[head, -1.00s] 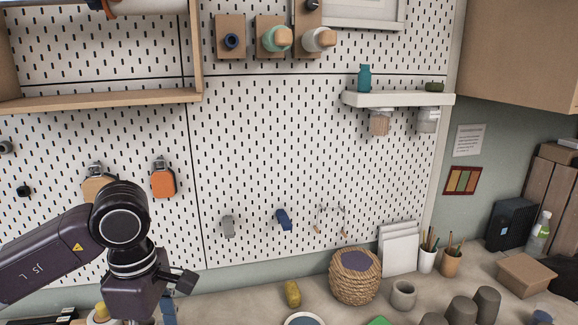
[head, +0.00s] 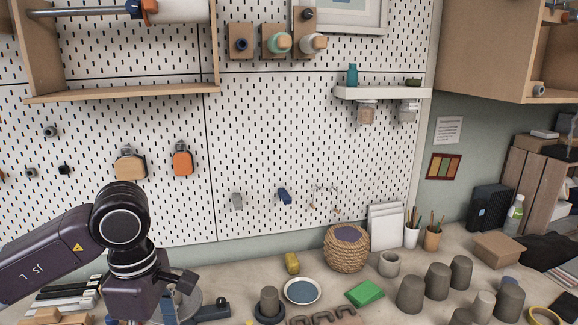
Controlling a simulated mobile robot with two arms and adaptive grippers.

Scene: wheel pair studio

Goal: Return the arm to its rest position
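My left arm (head: 118,225) comes in from the left edge. It bends at a round dark joint and points down to a dark wrist block at the bottom edge. The fingertips of my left gripper cannot be made out, so I cannot see whether it is open, shut or holding anything. The wrist is in front of the left part of the workbench. My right arm and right gripper are not in view.
The workbench (head: 335,292) carries a blue-and-white dish (head: 302,290), a green block (head: 364,293), a woven basket (head: 346,255) and several grey cylinders (head: 438,277). A pegboard wall (head: 290,140) stands behind. A wooden shelf (head: 120,92) juts out at upper left; a cabinet (head: 480,50) hangs upper right.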

